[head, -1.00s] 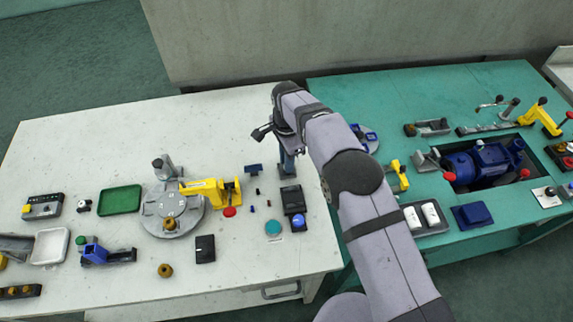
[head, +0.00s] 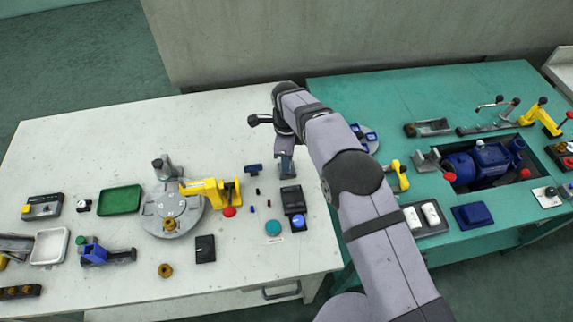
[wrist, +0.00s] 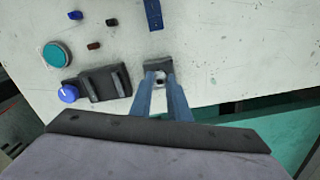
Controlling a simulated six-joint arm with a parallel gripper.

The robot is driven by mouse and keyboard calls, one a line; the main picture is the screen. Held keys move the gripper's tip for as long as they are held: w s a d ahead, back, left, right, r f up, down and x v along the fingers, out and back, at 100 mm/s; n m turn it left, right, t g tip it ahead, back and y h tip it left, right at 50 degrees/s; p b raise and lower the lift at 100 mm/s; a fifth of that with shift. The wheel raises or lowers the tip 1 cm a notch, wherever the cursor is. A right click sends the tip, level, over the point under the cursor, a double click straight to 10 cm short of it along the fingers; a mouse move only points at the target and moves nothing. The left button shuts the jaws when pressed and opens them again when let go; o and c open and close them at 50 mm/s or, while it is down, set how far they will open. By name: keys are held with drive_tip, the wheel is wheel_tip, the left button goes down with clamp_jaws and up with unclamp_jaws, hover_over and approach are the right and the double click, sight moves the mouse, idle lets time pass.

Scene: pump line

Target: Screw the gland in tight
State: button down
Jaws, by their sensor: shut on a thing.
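My gripper (wrist: 160,84) points down at the right end of the white bench. In the wrist view its two blue-grey fingers close around a small pale ring-like piece (wrist: 159,81) with a dark centre. The piece sits at a dark grey block (wrist: 157,65) on the bench; whether it is the gland, and how deep it sits, I cannot tell. In the head view my gripper (head: 287,172) is partly covered by my arm, and the held piece is hidden. A loose brass-coloured part (head: 165,270) lies at the bench's front.
Further left stands a round grey fixture (head: 190,216) with a yellow clamp (head: 205,187). The green bench (head: 400,100) with a blue pump (head: 480,165) is right.

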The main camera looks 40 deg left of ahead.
drive_tip(key=shift+m, duration=0.3)
drive_tip(key=m, duration=0.6)
drive_tip(key=shift+m, duration=0.3)
drive_tip(key=c, duration=1.9)
unclamp_jaws()
drive_tip(key=shift+o, duration=0.2)
drive_tip(key=shift+r+p, duration=1.4)
drive_tip(key=shift+r, duration=0.85)
